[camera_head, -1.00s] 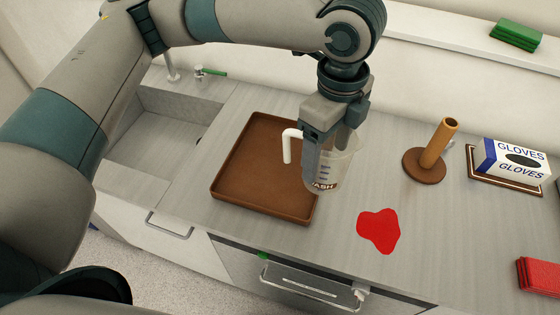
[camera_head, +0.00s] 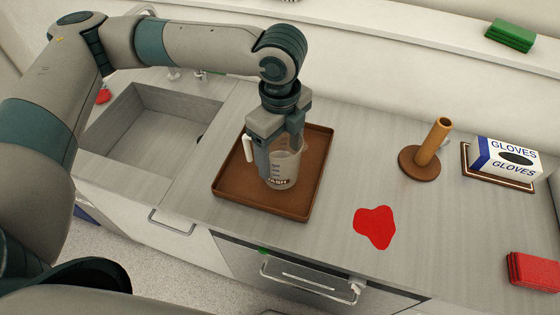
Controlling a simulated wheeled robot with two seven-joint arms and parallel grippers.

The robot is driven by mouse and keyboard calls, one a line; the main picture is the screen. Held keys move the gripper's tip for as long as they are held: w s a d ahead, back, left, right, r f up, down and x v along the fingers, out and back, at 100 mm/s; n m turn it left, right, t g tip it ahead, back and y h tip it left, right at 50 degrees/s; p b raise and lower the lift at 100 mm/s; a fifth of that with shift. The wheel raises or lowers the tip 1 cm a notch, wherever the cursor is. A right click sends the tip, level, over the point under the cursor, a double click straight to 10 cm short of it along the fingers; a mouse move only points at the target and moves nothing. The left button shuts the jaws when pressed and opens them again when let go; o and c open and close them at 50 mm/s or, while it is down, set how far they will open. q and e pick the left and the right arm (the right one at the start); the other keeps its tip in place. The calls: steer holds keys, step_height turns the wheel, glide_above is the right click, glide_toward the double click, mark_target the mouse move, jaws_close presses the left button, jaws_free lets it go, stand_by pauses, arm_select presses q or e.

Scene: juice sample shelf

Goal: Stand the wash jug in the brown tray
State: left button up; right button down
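The wash jug (camera_head: 284,170) is clear, with a white handle (camera_head: 248,147) on its left and a "WASH" label low on its front. It is upright, over the brown tray (camera_head: 240,196), within the rim as seen from the head. I cannot tell whether its base touches the tray floor. My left gripper (camera_head: 277,165) points down around the jug's wall and appears shut on it; the fingers partly cover the jug. My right gripper is not in view.
A sink (camera_head: 150,130) lies left of the tray. A red spill (camera_head: 375,227) is on the counter at right, with a brown post on a round base (camera_head: 420,165) behind it. A glove box (camera_head: 507,159) and red cloth (camera_head: 533,271) stand farther right.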

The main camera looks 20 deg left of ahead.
mark_target(280, 140)
arm_select(q)
step_height(280, 140, down, 3)
steer(key=shift+r+p, duration=0.15)
steer(key=shift+p, duration=0.35)
steer(key=shift+f, duration=0.6)
steer(key=o, duration=1.3)
steer(key=shift+f, duration=0.15)
step_height(280, 140, up, 11)
steer(key=shift+r+b, duration=0.1)
steer(key=shift+b, duration=1.15)
steer(key=shift+r, duration=0.6)
